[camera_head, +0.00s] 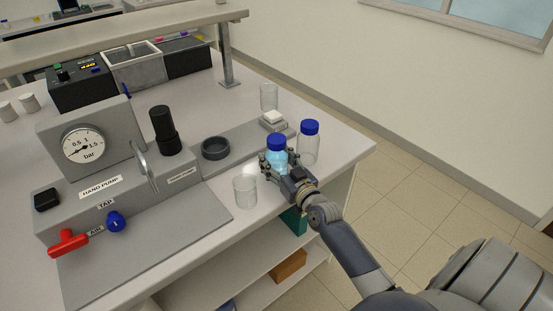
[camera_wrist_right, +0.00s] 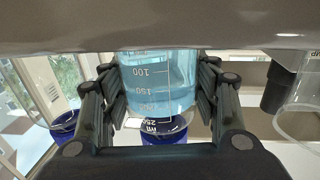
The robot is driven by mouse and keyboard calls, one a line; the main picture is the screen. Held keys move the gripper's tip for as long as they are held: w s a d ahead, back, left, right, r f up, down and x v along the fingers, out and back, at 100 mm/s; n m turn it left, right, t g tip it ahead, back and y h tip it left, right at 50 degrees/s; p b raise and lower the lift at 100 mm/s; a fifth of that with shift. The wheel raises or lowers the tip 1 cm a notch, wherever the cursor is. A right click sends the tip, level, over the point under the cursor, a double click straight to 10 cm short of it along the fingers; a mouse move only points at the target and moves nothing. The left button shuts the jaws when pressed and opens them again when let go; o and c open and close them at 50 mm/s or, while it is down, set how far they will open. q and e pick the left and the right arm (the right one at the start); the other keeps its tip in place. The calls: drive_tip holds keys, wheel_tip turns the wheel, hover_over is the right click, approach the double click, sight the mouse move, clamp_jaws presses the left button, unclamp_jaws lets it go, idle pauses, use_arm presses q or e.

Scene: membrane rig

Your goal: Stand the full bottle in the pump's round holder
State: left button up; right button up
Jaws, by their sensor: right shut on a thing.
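The full bottle (camera_head: 276,156) holds light blue liquid and has a blue cap; it stands upright in my right gripper (camera_head: 276,165). In the right wrist view the bottle (camera_wrist_right: 157,85) shows its scale marks between the fingers of the right gripper (camera_wrist_right: 158,95), which are shut on it. The pump's round holder (camera_head: 215,148) is a dark, empty ring on the grey plate, to the left of the bottle and apart from it. The hand pump (camera_head: 85,195) stands further left with its gauge. My left gripper does not show.
A clear bottle with a blue cap (camera_head: 308,144) stands just right of the held bottle. An empty beaker (camera_head: 245,191) stands in front, left of my gripper. A glass (camera_head: 268,97) and a small white-topped block (camera_head: 273,120) stand behind. The table's right edge is close.

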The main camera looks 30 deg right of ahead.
sight(282, 156)
drive_tip(key=shift+r, duration=0.15)
drive_tip(key=shift+r, duration=0.6)
wheel_tip(282, 156, up, 2)
drive_tip(key=shift+r, duration=0.1)
drive_tip(key=s+d+r+b, duration=0.1)
drive_tip(key=s+b, duration=0.2)
drive_tip(key=s, duration=1.3)
drive_tip(key=shift+r, duration=0.25)
